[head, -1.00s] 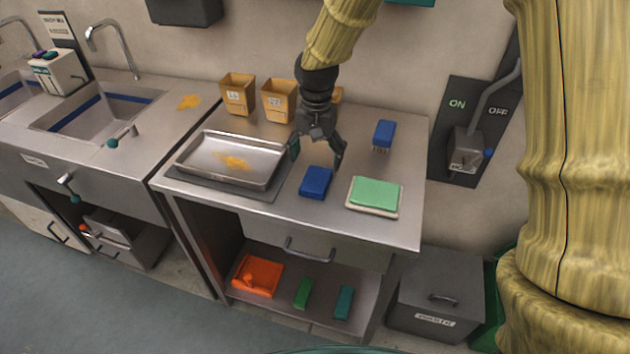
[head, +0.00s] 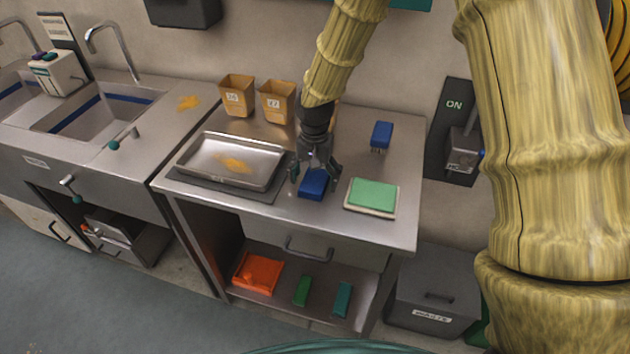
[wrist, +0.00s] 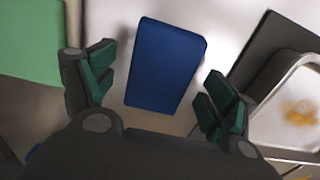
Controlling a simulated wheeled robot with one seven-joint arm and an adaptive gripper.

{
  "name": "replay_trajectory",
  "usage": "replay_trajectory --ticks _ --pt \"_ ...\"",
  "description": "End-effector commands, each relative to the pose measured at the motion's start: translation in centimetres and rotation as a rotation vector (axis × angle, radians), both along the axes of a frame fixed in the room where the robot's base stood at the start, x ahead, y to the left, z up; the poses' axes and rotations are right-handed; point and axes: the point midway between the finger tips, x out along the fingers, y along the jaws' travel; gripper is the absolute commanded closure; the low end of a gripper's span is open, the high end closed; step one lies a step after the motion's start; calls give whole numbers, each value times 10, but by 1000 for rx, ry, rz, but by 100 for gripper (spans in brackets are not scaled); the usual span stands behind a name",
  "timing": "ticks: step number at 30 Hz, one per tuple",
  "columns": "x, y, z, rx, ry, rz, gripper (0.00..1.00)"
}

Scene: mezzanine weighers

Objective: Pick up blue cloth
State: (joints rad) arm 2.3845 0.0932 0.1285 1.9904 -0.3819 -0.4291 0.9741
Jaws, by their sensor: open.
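The blue cloth (head: 313,186) is a folded dark blue block lying flat on the steel table, between the metal tray and the green cloth. It also shows in the wrist view (wrist: 165,65), slightly tilted, between my fingers and ahead of the palm. My gripper (head: 315,183) is open and low over the cloth, with one finger to each side of it. In the wrist view the fingers (wrist: 157,98) stand apart from the cloth's sides, with a gap on both. The gripper hides the cloth's far part in the head view.
A metal tray (head: 215,176) with orange powder sits on a dark mat to the left. A green cloth (head: 372,194) on a pale pad lies close on the right. A blue brush (head: 381,135) stands behind right. Tan bins (head: 237,95) stand at the back left.

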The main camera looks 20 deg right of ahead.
Motion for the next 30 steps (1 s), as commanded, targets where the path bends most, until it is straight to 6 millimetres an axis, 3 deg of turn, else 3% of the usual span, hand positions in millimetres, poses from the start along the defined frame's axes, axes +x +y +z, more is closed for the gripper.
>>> replay_trajectory --ticks 8,16,30 --pt "0 0 -2 0 0 0 14" --pt "0 0 -2 0 0 0 60" --pt "0 0 3 -1 -1 1 60"
